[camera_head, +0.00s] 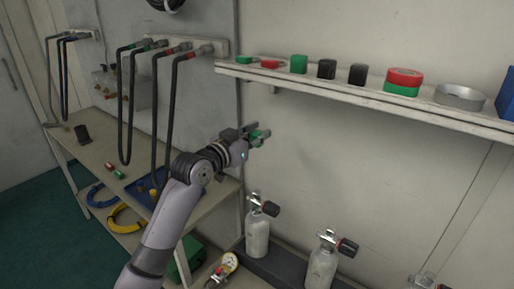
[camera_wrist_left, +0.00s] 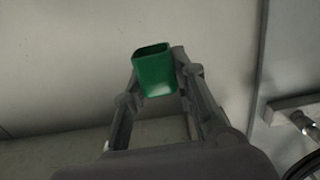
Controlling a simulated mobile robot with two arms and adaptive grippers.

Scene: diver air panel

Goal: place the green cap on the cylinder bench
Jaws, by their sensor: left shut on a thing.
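My left gripper (camera_head: 257,134) is shut on a green cap, which shows small between the fingers in the head view. In the left wrist view the green cap (camera_wrist_left: 154,72) is a hollow, squarish cup held between the two finger tips, its open end facing up. The gripper holds it in the air in front of the wall, below the shelf and above the cylinders. A low dark bench or rack (camera_head: 276,267) carries grey cylinders (camera_head: 257,232) with black-knobbed valves at the bottom. My right gripper is not in view.
A wall shelf (camera_head: 350,94) holds green, red and black caps, a red-green roll (camera_head: 403,81) and a metal ring (camera_head: 460,96). At left, a table (camera_head: 103,151) has small parts and a blue tray (camera_head: 153,181). Black hoses (camera_head: 127,105) hang above it.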

